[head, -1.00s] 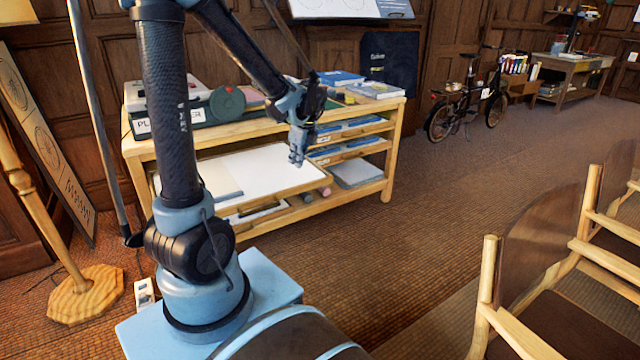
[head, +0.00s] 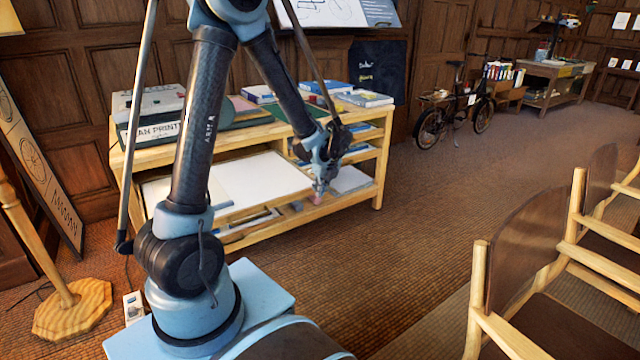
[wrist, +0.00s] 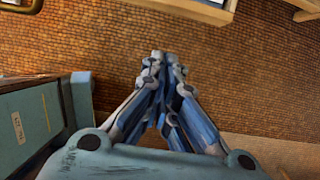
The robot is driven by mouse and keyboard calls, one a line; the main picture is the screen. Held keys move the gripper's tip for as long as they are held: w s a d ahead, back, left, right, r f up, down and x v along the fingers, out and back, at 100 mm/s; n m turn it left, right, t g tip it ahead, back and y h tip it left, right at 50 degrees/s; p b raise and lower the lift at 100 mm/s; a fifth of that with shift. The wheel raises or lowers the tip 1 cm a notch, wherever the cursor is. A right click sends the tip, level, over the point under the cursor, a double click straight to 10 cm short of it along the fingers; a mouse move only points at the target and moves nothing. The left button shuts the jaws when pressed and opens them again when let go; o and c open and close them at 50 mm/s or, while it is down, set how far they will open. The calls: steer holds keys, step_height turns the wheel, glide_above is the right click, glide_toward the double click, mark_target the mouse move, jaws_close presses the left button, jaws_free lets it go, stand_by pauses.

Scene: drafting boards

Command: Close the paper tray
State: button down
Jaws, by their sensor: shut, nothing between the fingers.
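The paper tray (head: 262,178) is a wide, shallow wooden drawer holding white sheets, in the middle level of the wooden cabinet. It sticks out from the cabinet front. My gripper (head: 320,190) is shut and empty, just off the right front corner of the tray in the head view. I cannot tell whether it touches the tray. In the wrist view my gripper (wrist: 162,62) points over the brown carpet, fingertips together. A wooden edge (wrist: 190,8) with a pale surface shows at the top of that view. My arm hides part of the tray's left side.
The wooden cabinet (head: 378,160) carries books and a printer-like case on top. Blue items lie on its right shelves. A bicycle (head: 452,112) stands beyond at right, and chairs (head: 530,235) stand at the near right. The carpet between them is clear.

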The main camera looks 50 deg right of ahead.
mark_target(311, 190)
steer(key=shift+w+d+f, duration=0.25)
steer(key=shift+w+f, duration=0.4)
steer(key=shift+w, duration=0.25)
steer(key=shift+w+d+f, duration=0.2)
steer(key=shift+w+f, duration=0.5)
steer(key=shift+w, duration=0.25)
steer(key=shift+w+d+f, duration=0.25)
steer(key=shift+w+f, duration=0.4)
steer(key=shift+w, duration=0.25)
